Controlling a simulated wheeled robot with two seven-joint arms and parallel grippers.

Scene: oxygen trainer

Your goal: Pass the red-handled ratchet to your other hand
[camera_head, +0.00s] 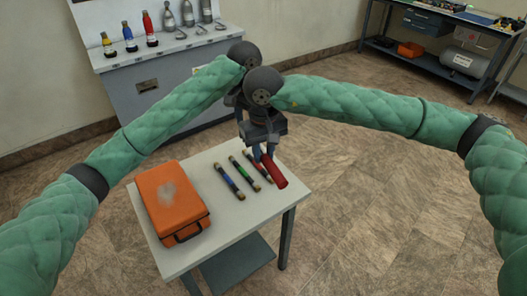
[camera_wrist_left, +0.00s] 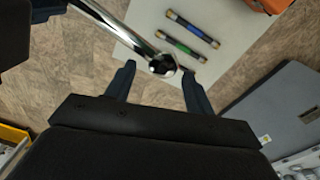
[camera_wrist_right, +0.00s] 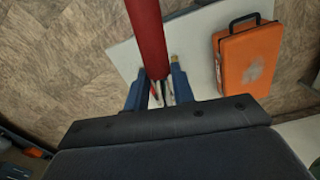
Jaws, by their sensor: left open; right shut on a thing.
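My right gripper (camera_head: 263,151) is shut on the ratchet. In the left wrist view the ratchet's chrome head (camera_wrist_left: 162,65) lies between the fingertips of my left gripper (camera_wrist_left: 160,78), which is open, with a gap beside the metal. In the head view the left gripper is mostly hidden by the wrists, which are close together.
The white table (camera_head: 238,222) bears an orange case (camera_head: 172,195), a blue-banded tube (camera_head: 229,181), a green-banded tube (camera_head: 244,174) and another tube beside the ratchet. A grey cabinet (camera_head: 160,90) with bottles stands behind. A workbench (camera_head: 440,35) stands far right. Floor at right is clear.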

